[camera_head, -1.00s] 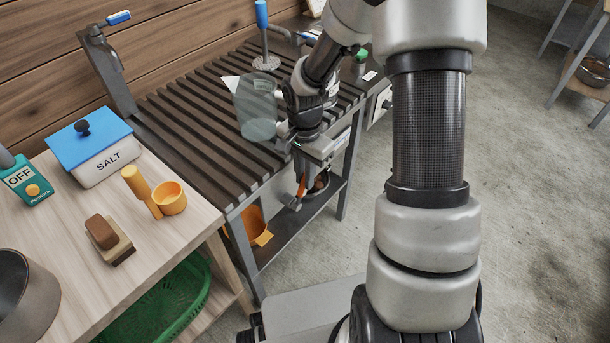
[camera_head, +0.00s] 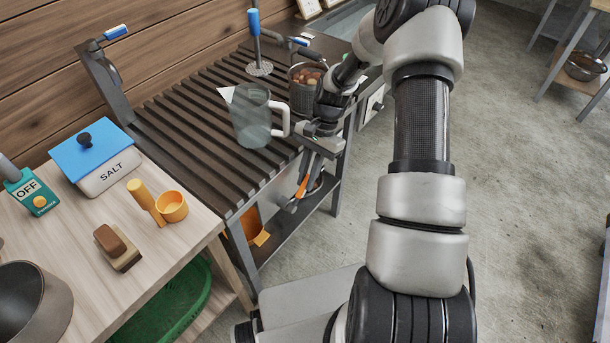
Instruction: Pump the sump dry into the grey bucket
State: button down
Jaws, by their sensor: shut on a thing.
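My gripper (camera_head: 304,172) hangs at the front edge of the slatted bench (camera_head: 185,130), pointing down, right of a clear jug's white handle. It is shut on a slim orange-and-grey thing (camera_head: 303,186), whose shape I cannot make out. A hand pump with a blue handle (camera_head: 117,32) stands at the bench's far left corner. A grey pail-like pot (camera_head: 302,98) with brown round things in it stands behind my arm, partly hidden. I cannot tell whether it is the grey bucket. A pale grey-blue surface (camera_head: 345,22) shows behind; I cannot tell whether it is the sump.
The clear jug (camera_head: 252,125) and a blue-handled masher (camera_head: 255,40) stand on the bench. A salt box (camera_head: 105,170), orange scoop (camera_head: 172,206), brush (camera_head: 117,246) and dark pot (camera_head: 40,300) crowd the left table. Open floor (camera_head: 500,200) lies right.

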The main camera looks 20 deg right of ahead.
jog(key=shift+d, duration=0.1)
jog(key=c, duration=1.7)
grip_release()
jog(key=p+v, duration=0.2)
jog(key=v, duration=1.5)
jog(key=shift+r, duration=0.3)
